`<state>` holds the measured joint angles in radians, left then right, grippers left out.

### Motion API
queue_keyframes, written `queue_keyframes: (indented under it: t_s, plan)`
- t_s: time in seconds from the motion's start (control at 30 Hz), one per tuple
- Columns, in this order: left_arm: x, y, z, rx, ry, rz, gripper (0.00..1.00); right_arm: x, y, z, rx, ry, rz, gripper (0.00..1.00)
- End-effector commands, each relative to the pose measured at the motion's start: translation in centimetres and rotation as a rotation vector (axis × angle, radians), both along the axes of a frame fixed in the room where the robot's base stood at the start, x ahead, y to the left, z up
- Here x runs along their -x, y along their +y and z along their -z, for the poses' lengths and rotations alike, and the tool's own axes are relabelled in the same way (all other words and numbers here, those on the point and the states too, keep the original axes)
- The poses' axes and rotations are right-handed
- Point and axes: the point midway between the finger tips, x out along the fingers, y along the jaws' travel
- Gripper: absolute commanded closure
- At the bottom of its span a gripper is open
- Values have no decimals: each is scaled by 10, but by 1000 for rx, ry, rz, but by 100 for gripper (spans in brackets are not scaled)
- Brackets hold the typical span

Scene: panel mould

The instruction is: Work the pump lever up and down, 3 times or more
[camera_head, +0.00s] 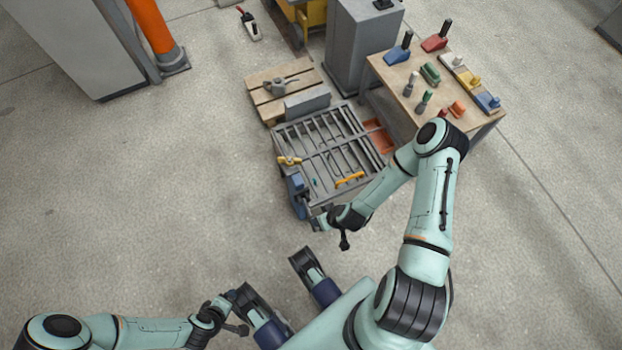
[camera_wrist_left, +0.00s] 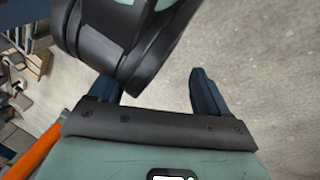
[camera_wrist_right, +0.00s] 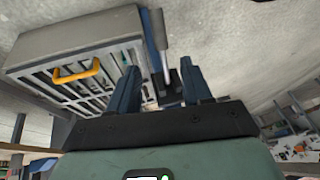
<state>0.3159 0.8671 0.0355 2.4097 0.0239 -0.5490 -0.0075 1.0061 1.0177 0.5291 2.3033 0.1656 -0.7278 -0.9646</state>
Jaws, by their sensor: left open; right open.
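The blue pump (camera_head: 296,184) is at the near left corner of the grey barred mould (camera_head: 330,150) in the head view. Its grey lever (camera_wrist_right: 161,45) shows in the right wrist view as a rod, its end appearing between my fingertips. A strip of the blue pump (camera_wrist_right: 148,30) shows behind it. My right gripper (camera_head: 317,222) is open beside the pump's near end; it also shows in the right wrist view (camera_wrist_right: 162,88). I cannot tell whether it touches the lever. My left gripper (camera_head: 236,313) is open and empty, low over the floor near my base, far from the pump.
A yellow handle (camera_head: 349,180) sits on the mould's near side. A wooden pallet (camera_head: 268,94) lies behind it. A workbench (camera_head: 399,83) with tools stands to the right, beside a grey cabinet (camera_head: 357,45). The floor left of the mould is clear.

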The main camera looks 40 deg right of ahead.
Motion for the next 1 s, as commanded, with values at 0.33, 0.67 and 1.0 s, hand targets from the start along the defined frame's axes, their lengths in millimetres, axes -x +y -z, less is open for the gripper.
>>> queue_keyframes:
  t_s: [0.33, 0.67, 1.0]
  plan:
    - [-30, 21, 36, -48, -71, -41, 23, -29, 9, 72, -5, 4, 2, 51]
    - [-3, 25, 59, -45, 22, -43, 23, -43, 12, 101, -3, 3, 1, 51]
    - [0, 25, 60, -45, 29, -44, 23, -44, 12, 102, -3, 3, 0, 57]
